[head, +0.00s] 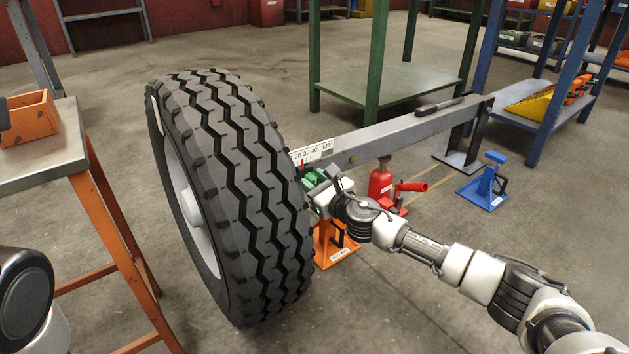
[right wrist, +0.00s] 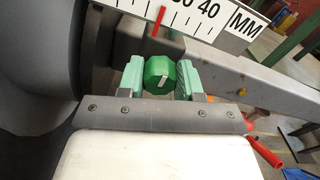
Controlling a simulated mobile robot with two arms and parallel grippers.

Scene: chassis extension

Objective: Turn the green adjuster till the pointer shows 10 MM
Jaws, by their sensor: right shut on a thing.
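The green adjuster (right wrist: 160,76) is a faceted knob with a white mark on its face. My right gripper (right wrist: 160,80) is shut on it, with one pale green finger on each side. In the head view this gripper (head: 318,184) is beside the tyre, partly hidden. The white scale (right wrist: 196,18) reads 40 and MM, with another number cut off at the top edge. The red pointer (right wrist: 157,21) stands left of the 40 and the cut-off number; its exact reading cannot be told. The scale also shows in the head view (head: 318,152), with its low end hidden by the tyre.
A big tyre (head: 230,190) stands close left of my right gripper. A grey beam (head: 410,132) runs behind it. An orange stand (head: 335,245), a red jack (head: 381,182) and a blue stand (head: 484,182) are nearby. A workbench (head: 45,150) stands at left.

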